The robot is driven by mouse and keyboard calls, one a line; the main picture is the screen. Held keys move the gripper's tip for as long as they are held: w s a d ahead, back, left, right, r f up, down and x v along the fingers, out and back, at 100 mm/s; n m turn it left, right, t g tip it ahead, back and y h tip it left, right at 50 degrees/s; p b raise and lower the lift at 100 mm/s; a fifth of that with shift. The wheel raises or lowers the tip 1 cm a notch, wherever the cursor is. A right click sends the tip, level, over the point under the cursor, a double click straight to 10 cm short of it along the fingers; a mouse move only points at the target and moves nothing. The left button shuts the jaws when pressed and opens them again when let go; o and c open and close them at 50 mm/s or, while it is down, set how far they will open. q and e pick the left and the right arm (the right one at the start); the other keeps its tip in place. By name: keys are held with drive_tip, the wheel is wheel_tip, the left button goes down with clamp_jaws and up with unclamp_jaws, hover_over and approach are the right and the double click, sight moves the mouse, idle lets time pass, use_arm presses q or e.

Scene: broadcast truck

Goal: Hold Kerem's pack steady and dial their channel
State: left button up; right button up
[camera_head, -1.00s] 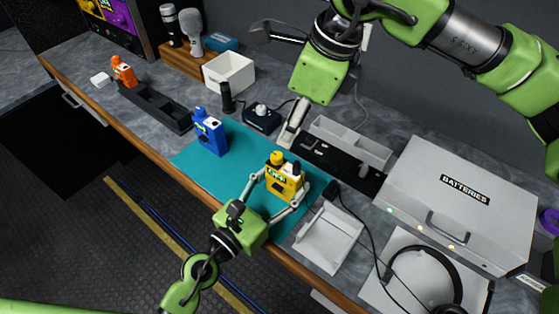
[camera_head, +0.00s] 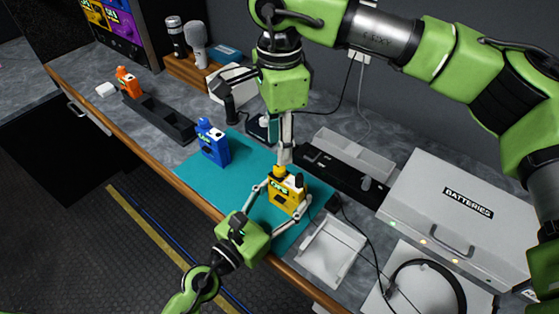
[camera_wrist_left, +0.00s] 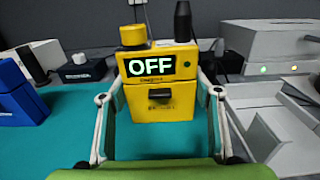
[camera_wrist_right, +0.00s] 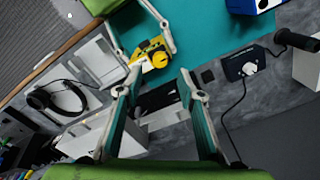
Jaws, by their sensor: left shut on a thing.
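The yellow pack (camera_head: 287,197) stands upright at the right part of the teal mat (camera_head: 196,178). In the left wrist view the pack (camera_wrist_left: 160,100) faces me and its display (camera_wrist_left: 150,67) reads OFF. A yellow knob (camera_wrist_left: 133,35) and a black antenna (camera_wrist_left: 183,22) stand on its top. My left gripper (camera_head: 286,206) is shut on the pack, one finger on each side. My right gripper (camera_head: 284,158) points down just above and behind the pack. In the right wrist view its fingers (camera_wrist_right: 157,85) are apart with nothing between them.
A blue pack (camera_head: 213,146) stands on the mat to the left. An orange pack (camera_head: 129,83) stands by a black tray (camera_head: 168,122). A white tray (camera_head: 329,254), a batteries case (camera_head: 450,225) and headphones (camera_head: 428,272) lie to the right. A black charger strip (camera_head: 340,172) is behind.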

sight(279, 168)
wheel_tip(279, 168, down, 6)
drive_tip(key=shift+f, duration=0.15)
drive_tip(key=shift+c, duration=0.4)
clamp_jaws()
